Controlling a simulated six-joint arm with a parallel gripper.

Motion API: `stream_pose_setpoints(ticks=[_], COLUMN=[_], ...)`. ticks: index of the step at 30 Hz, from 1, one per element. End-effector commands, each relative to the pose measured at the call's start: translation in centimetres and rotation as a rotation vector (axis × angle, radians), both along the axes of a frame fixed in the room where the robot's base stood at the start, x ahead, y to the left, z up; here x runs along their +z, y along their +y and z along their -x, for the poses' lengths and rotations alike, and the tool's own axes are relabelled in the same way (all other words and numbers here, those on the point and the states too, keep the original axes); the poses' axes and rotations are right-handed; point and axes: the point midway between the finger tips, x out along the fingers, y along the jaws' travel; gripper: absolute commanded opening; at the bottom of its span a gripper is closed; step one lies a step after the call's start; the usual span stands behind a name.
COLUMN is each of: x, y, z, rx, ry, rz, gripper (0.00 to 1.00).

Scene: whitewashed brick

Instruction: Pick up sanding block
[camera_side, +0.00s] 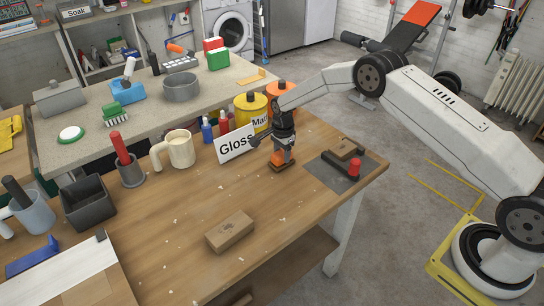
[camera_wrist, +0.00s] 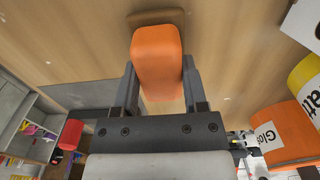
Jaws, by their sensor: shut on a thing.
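The sanding block (camera_side: 281,165) has an orange grip on a flat brown base. It is near the back right of the wooden workbench. My gripper (camera_side: 283,145) points down and is shut on its orange grip. In the wrist view the orange grip (camera_wrist: 157,55) sits between the two fingers of my gripper (camera_wrist: 160,70), with the brown base (camera_wrist: 155,17) beyond it. The base is at or just above the bench top; I cannot tell which.
A white "Gloss" sign (camera_side: 236,146) stands close left, with yellow (camera_side: 251,111) and orange (camera_side: 280,95) cans behind. A brown box (camera_side: 230,232) is at the front. Bare bench lies between.

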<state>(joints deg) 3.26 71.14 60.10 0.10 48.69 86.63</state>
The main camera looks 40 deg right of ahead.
Motion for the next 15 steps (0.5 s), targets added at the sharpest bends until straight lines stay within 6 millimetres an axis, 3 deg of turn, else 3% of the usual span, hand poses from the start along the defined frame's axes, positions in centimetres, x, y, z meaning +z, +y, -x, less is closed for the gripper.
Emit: stream_pose_setpoints(ticks=[7, 15], x=[2.6, 4.8], y=[0.0, 0.1], z=[-0.1, 1.9], rx=[-0.001, -0.001], ry=[-0.002, -0.001], rz=[0.002, 0.001], gripper=[0.00, 0.00])
